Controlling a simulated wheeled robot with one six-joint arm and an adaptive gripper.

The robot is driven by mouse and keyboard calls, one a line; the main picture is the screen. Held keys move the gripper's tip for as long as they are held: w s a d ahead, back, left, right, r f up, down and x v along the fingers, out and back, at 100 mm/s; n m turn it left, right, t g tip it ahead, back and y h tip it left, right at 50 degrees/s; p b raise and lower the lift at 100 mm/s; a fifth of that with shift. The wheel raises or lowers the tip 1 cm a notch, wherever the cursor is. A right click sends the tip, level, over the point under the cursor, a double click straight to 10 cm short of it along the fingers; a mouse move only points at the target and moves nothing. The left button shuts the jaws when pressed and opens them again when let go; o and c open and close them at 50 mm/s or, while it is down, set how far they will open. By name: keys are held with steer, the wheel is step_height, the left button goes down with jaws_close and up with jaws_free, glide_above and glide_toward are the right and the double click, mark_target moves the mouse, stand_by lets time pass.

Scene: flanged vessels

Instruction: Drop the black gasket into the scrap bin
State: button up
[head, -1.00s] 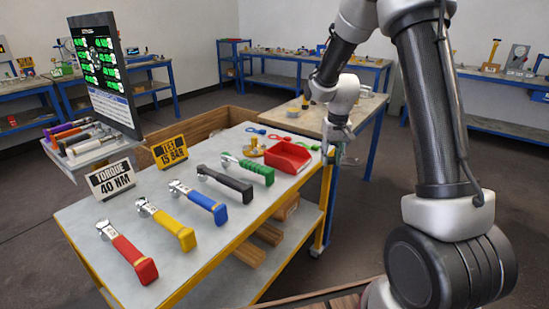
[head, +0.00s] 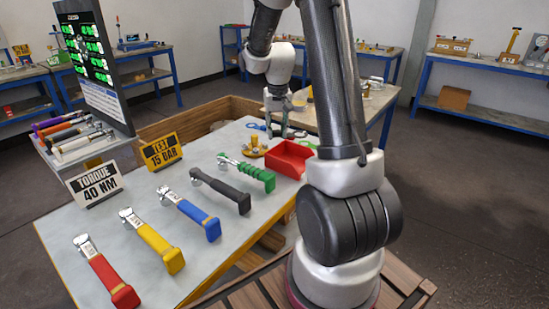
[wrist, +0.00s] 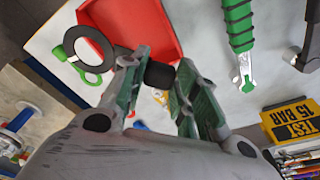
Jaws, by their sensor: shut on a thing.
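The black gasket (wrist: 88,46) shows in the wrist view as a flat ring, joined to a dark block between the fingertips. My gripper (wrist: 158,78) is shut on that block, and the ring sticks out to the left. The red open bin (wrist: 130,27) lies beyond the fingertips, with the ring overlapping its left edge in the picture. In the head view my gripper (head: 280,133) hangs near the back left of the red bin (head: 288,160). I cannot make out the gasket in that view. No label on the bin is readable.
A brass flanged part (head: 252,149) stands left of the bin. A green-handled wrench (head: 247,172) and several other coloured wrenches lie on the bench (head: 130,195). A green ring-shaped item (wrist: 78,62) lies below the gasket. Signs and a screen stand at the left.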

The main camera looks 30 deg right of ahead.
steer(key=shift+s+f, duration=0.1)
steer(key=shift+f, duration=2.8)
steer(key=o, duration=0.9)
steer(key=shift+o, duration=0.2)
step_height(320, 180, up, 12)
steer(key=s, duration=0.1)
steer(key=shift+s+a, duration=0.2)
steer(key=shift+a, duration=0.1)
